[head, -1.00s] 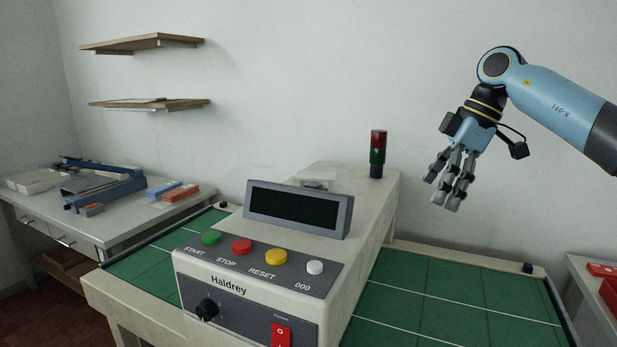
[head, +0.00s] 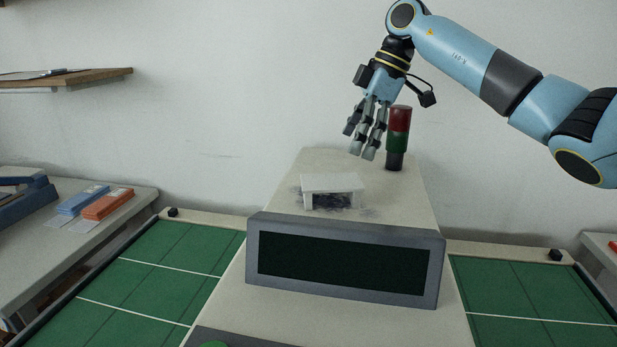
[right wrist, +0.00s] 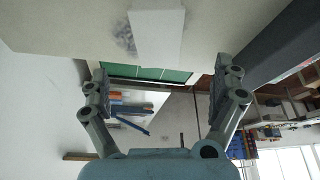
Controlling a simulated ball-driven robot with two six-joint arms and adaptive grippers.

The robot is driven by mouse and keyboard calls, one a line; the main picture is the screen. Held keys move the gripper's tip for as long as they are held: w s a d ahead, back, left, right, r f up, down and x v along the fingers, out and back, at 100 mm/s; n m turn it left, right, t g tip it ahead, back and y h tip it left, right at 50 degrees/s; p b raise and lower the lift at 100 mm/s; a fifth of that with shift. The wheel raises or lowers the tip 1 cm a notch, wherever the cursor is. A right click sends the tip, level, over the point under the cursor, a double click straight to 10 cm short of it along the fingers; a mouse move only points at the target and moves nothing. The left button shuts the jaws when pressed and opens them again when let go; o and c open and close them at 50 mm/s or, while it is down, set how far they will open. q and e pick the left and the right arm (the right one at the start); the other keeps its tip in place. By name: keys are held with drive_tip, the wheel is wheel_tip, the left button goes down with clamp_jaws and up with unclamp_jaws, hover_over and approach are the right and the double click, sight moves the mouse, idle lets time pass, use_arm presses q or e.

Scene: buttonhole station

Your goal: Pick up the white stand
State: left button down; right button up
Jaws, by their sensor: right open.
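The white stand (head: 332,184) is a small flat-topped piece with short legs. It stands upright on top of the machine housing, behind the display, with a dark smudged patch around its base. It also shows in the right wrist view as a pale flat shape (right wrist: 157,36) at the top. My right gripper (head: 366,152) is open and empty, above and behind the stand to its right, fingers pointing down, apart from it. In the right wrist view the open fingers (right wrist: 160,88) stand wide apart with the stand beyond them. My left gripper is not in view.
A red and green signal tower (head: 398,137) stands on the housing just right of my right gripper. The dark display (head: 342,262) rises in front of the stand. Green mats (head: 165,265) lie on both sides. A side table (head: 125,215) with orange and blue boxes is at left.

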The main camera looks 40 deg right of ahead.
sight(331, 181)
drive_tip(key=x, duration=0.4)
drive_tip(key=shift+s+a+p, duration=0.1)
drive_tip(key=shift+a+p, duration=0.1)
drive_tip(key=shift+p, duration=0.15)
drive_tip(key=shift+a+f, duration=0.1)
drive_tip(key=shift+f, duration=0.2)
drive_tip(key=p+x, duration=0.1)
drive_tip(key=x, duration=0.1)
drive_tip(key=w+x, duration=0.1)
drive_tip(key=x, duration=0.2)
drive_tip(key=shift+p, duration=0.4)
drive_tip(key=shift+f, duration=0.25)
drive_tip(key=c, duration=1.3)
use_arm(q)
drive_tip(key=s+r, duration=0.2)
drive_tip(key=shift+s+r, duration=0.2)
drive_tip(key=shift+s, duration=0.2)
use_arm(e)
drive_tip(key=shift+c, duration=0.2)
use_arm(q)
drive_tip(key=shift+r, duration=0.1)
use_arm(e)
drive_tip(key=shift+r, duration=0.15)
